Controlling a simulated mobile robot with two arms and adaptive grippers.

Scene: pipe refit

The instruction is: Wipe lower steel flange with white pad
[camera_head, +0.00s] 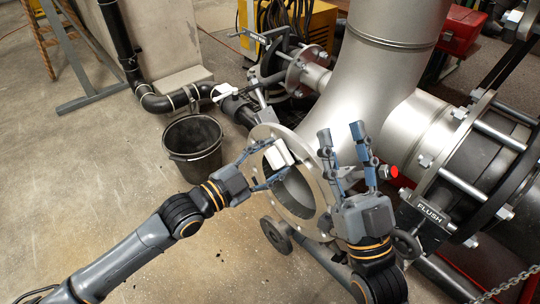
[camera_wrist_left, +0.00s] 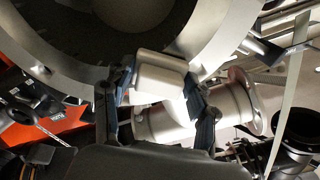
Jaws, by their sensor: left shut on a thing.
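The lower steel flange (camera_head: 311,232) is a round steel ring with bolt holes around a wide opening, in the middle of the head view. My left gripper (camera_head: 271,168) is shut on the white pad (camera_head: 279,154) at the upper left of this ring. In the left wrist view the white pad (camera_wrist_left: 158,74) sits between the fingers, close against the flange face (camera_wrist_left: 215,40); I cannot tell whether it touches. My right gripper (camera_head: 342,140) is raised on the right side of the flange, its fingers apart and empty.
A black bucket (camera_head: 193,147) stands on the floor at the left. A big steel pipe (camera_head: 350,90) rises behind the flange. A bolted pipe joint with a FLUSH tag (camera_head: 430,212) is at the right. Floor at the lower left is clear.

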